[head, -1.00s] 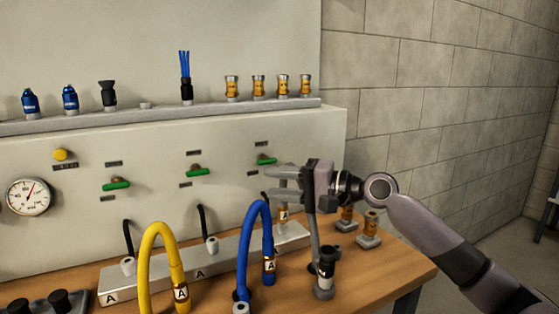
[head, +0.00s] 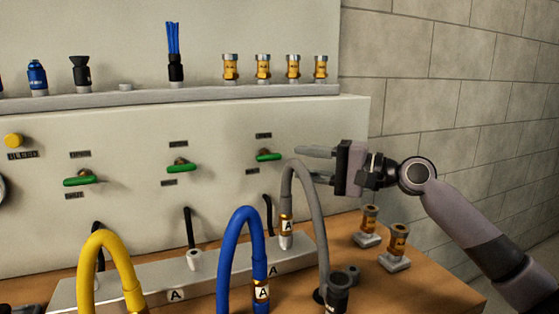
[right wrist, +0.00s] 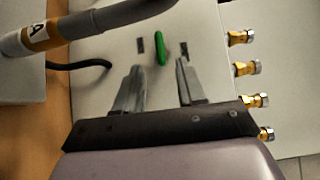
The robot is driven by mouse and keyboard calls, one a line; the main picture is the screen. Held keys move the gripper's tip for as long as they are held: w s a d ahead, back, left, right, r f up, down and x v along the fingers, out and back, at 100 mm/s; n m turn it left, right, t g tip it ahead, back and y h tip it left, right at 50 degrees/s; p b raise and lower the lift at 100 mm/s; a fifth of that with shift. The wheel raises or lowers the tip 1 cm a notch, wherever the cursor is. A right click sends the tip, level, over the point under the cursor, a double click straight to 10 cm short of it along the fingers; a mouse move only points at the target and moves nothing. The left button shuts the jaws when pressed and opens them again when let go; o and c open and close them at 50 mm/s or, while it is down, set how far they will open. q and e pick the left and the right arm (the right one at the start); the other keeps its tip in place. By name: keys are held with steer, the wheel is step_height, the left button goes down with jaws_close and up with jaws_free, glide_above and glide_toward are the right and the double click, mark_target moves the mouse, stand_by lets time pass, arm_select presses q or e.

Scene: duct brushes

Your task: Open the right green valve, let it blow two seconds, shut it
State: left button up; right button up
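The right green valve (head: 268,156) is a small green lever lying roughly level on the pale panel, between two small dark labels. It also shows in the right wrist view (right wrist: 160,50), just beyond my fingertips. My right gripper (head: 305,163) is open and empty, to the right of the lever and apart from it. In the right wrist view its two fingers (right wrist: 159,66) point toward the lever, one on each side of its line. The grey hose partly hides the lower finger in the head view. My left gripper is not in view.
A grey hose (head: 318,215) arches close below my right gripper, plugged into the metal manifold (head: 205,280). Blue (head: 224,255) and yellow (head: 90,260) hoses stand to the left. Two other green valves sit left on the panel. Brass fittings (head: 398,247) stand on the table at right.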

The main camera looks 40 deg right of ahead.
mark_target(275, 158)
steer(key=shift+w+a+r, duration=0.2)
steer(key=shift+w+a, duration=0.2)
steer(key=shift+w, duration=0.15)
steer(key=p+x, duration=0.1)
steer(key=x, duration=0.2)
steer(key=shift+w+a+p, duration=0.15)
steer(key=shift+w+p, duration=0.15)
steer(key=shift+x, duration=0.95)
steer(key=shift+f, duration=0.15)
jaws_close()
